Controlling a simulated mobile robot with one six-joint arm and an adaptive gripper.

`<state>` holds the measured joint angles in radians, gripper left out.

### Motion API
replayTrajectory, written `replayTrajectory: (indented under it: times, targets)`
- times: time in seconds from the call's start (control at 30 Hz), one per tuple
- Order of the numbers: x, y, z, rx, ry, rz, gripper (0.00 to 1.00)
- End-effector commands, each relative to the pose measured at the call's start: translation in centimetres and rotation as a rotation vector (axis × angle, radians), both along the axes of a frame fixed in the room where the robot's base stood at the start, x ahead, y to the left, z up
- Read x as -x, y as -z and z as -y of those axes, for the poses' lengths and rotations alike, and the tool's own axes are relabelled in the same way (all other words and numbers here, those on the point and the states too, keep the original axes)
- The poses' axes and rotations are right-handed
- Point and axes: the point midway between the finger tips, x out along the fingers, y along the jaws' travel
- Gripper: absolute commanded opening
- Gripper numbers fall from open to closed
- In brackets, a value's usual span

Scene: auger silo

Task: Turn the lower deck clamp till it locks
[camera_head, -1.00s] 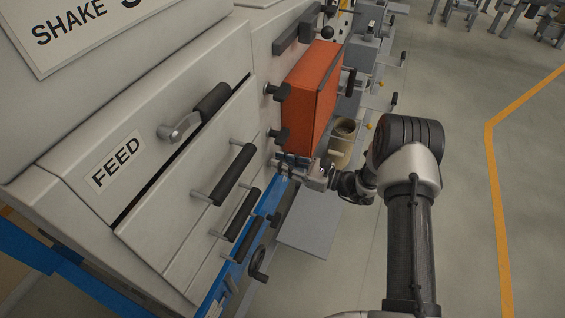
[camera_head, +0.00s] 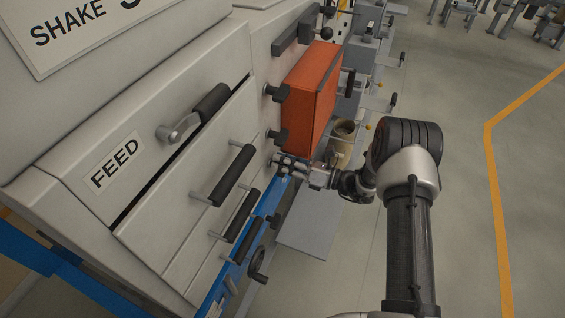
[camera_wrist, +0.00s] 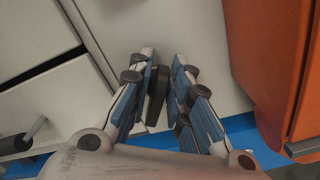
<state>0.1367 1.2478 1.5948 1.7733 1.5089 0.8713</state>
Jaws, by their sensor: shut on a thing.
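In the wrist view a dark, flat clamp handle (camera_wrist: 157,97) sits between the fingers of my gripper (camera_wrist: 165,80), in front of the pale machine panel. My gripper is shut on it; I take it to be the lower deck clamp. In the head view my gripper (camera_head: 281,163) is at the panel, just above the blue frame rail, and its fingers hide the clamp there. Two other black clamp knobs (camera_head: 278,136) (camera_head: 277,92) stick out of the panel higher up, left of the orange box. How far the held clamp is turned cannot be told.
The orange box (camera_head: 311,98) stands out from the panel close to my gripper. A beige container (camera_head: 342,143) is behind the wrist. A grey plate (camera_head: 308,228) lies low beneath. Open floor is to the right.

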Motion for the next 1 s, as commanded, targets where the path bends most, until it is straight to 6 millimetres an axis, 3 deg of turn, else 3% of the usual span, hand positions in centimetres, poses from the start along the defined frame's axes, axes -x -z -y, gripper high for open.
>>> replayTrajectory:
  times: [1.0]
  targets:
    - [-0.6,1.2,0.3,-0.3,0.0,-0.83,0.0]
